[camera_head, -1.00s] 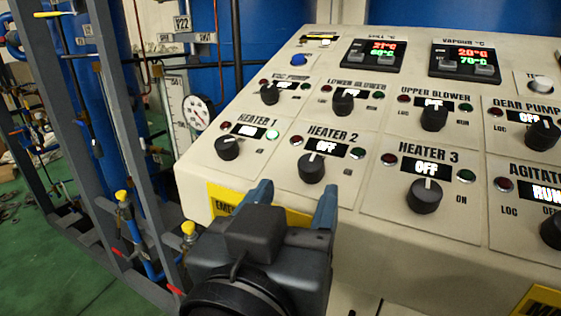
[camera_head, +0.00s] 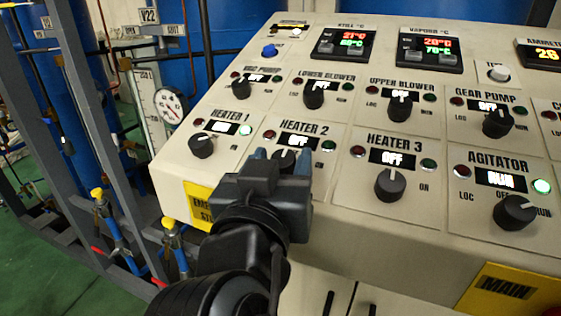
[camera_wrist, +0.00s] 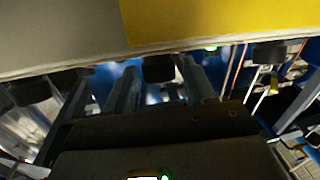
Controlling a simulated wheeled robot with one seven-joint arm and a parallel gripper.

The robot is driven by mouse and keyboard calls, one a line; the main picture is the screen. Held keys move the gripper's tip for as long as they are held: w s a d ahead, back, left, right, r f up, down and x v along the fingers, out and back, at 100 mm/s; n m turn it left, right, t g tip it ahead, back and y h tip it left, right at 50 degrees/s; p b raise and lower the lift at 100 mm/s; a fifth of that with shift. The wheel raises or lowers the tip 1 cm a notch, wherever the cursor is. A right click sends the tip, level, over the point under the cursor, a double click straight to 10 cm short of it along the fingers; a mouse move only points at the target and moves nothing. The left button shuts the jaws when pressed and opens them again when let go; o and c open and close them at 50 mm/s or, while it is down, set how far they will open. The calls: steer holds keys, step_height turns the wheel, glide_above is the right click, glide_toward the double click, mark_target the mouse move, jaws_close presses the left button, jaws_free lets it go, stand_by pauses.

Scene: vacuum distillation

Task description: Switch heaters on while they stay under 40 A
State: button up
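The HEATER 1 knob (camera_head: 202,145) stands below a lit display and a bright green lamp (camera_head: 245,130). The HEATER 2 knob (camera_head: 286,161) is partly hidden by my gripper; its display (camera_head: 297,142) appears to read OFF and its lamps look dark. The HEATER 3 knob (camera_head: 390,185) points up, under a display reading OFF. The ammeter (camera_head: 544,54) at the right edge shows 26, partly cut off. My gripper (camera_head: 281,157) is at the HEATER 2 knob, fingers apart on either side. The wrist view shows a dark knob (camera_wrist: 158,68) between the open fingers; contact is unclear.
The AGITATOR knob (camera_head: 514,212) is at right, its display reading RUN with a lit green lamp. An upper row of knobs includes GEAR PUMP (camera_head: 497,123). A yellow emergency-stop label (camera_head: 199,205) is on the panel's front. Pipes and a grey frame (camera_head: 90,110) stand at left.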

steer(key=c, duration=0.9)
steer(key=shift+o, duration=0.2)
steer(key=shift+f, duration=0.1)
